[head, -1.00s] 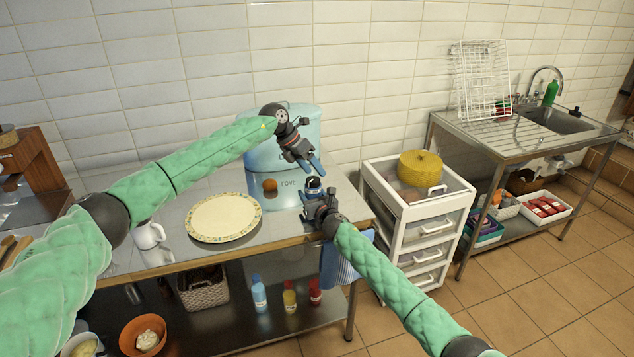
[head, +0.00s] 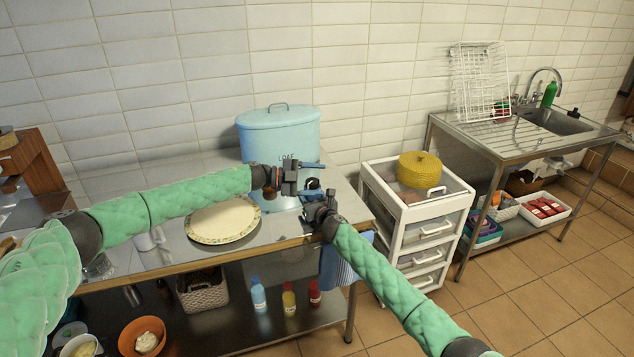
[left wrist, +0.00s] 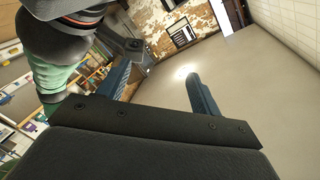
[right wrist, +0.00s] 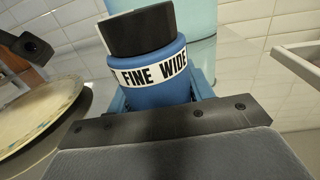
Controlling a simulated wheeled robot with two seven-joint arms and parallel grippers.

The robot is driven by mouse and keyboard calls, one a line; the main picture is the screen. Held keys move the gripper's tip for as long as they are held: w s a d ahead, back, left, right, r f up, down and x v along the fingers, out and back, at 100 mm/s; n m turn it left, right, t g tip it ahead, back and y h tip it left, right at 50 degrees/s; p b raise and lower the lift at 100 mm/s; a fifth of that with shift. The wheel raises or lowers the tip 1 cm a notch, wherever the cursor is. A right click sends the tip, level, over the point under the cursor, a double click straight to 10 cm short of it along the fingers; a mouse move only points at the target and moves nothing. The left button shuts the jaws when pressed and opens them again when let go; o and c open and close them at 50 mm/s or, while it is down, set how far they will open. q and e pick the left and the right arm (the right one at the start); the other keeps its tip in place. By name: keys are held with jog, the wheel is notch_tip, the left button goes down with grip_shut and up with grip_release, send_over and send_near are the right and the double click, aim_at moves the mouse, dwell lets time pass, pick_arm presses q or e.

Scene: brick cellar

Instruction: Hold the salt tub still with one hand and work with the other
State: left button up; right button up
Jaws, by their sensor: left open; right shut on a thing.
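The salt tub (right wrist: 150,72) is a blue cylinder with a black top and a white band reading "FINE WIDE" in the right wrist view. My right gripper (right wrist: 162,95) is shut on it, one finger on each side. In the head view the tub is small and mostly hidden among the grippers, near the table's right end. My left gripper (head: 317,179) is open, its fingers pointing right, close to the tub and right gripper in that view.
A large light-blue bin (head: 280,140) stands behind the grippers. A cream plate (head: 222,222) lies left, partly under my left arm. A white drawer unit (head: 415,215) with a yellow round box (head: 420,170) stands right of the table.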

aim_at(317, 179)
pick_arm(q)
jog(key=w+a+f+n+t, duration=0.1)
jog(key=a+n+t, duration=0.1)
jog(key=n, duration=0.2)
jog(key=w+a+f+n+t, duration=0.2)
jog(key=n, duration=0.3)
jog(key=w+a+f+n+t, duration=0.1)
jog(key=a+f+n+t, duration=0.1)
jog(key=n, duration=0.2)
jog(key=shift+w+f+n+t, duration=0.2)
jog(key=shift+f+n+t, duration=0.05)
jog(key=shift+n+t, duration=0.05)
jog(key=shift+x, duration=3.6)
jog(key=shift+f, duration=0.15)
jog(key=c, duration=1)
